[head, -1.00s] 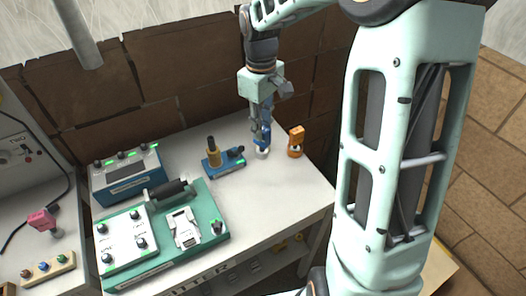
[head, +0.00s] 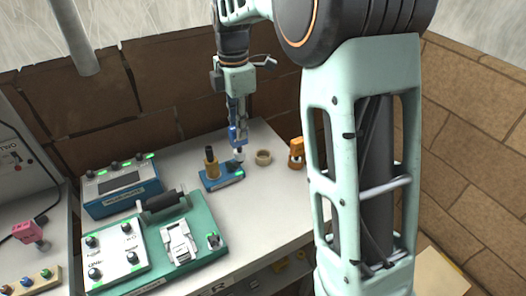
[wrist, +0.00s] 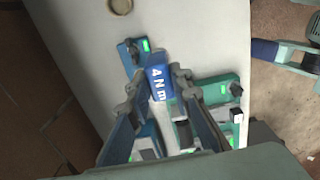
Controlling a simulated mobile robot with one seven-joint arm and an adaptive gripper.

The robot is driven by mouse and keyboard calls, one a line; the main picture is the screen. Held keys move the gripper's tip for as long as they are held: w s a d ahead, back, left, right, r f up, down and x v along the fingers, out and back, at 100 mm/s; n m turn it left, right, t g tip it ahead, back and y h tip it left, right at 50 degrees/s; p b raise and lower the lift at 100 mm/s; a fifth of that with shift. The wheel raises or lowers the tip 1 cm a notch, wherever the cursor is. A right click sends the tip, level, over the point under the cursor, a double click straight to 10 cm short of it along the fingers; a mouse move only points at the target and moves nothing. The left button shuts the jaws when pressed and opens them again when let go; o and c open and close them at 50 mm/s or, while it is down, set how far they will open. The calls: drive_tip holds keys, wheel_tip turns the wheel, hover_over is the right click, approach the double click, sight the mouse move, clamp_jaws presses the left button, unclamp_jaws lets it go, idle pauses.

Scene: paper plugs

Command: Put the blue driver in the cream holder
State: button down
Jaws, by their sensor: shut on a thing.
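The blue driver (head: 235,138), marked "4 Nm" in the wrist view (wrist: 158,84), is held in my gripper (head: 237,127), which is shut on its blue part. A pale shaft reaches down from it, with its lower end at the right end of the small blue base. I cannot tell whether it touches the base. The cream holder (head: 263,158) looks like a short, empty ring on the table, right of the driver. It shows at the top edge of the wrist view (wrist: 119,5).
The blue base (head: 222,180) carries a brass-coloured upright piece (head: 211,165). An orange object (head: 297,152) stands right of the ring. A green tray (head: 208,235) and blue control box (head: 122,188) lie left. The bench has bare surface in front of the ring.

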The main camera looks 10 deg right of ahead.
drive_tip(key=w+d+f+p, duration=0.3)
drive_tip(key=w+d+f, duration=0.5)
drive_tip(key=w+f, duration=0.2)
drive_tip(key=shift+d+f, duration=0.25)
drive_tip(key=shift+f, duration=1.15)
drive_tip(key=c, duration=1.7)
unclamp_jaws()
drive_tip(key=shift+s, duration=0.1)
drive_tip(key=shift+c, duration=0.2)
wheel_tip(320, 180, up, 12)
drive_tip(key=shift+r+b, duration=0.15)
drive_tip(key=shift+b, duration=0.25)
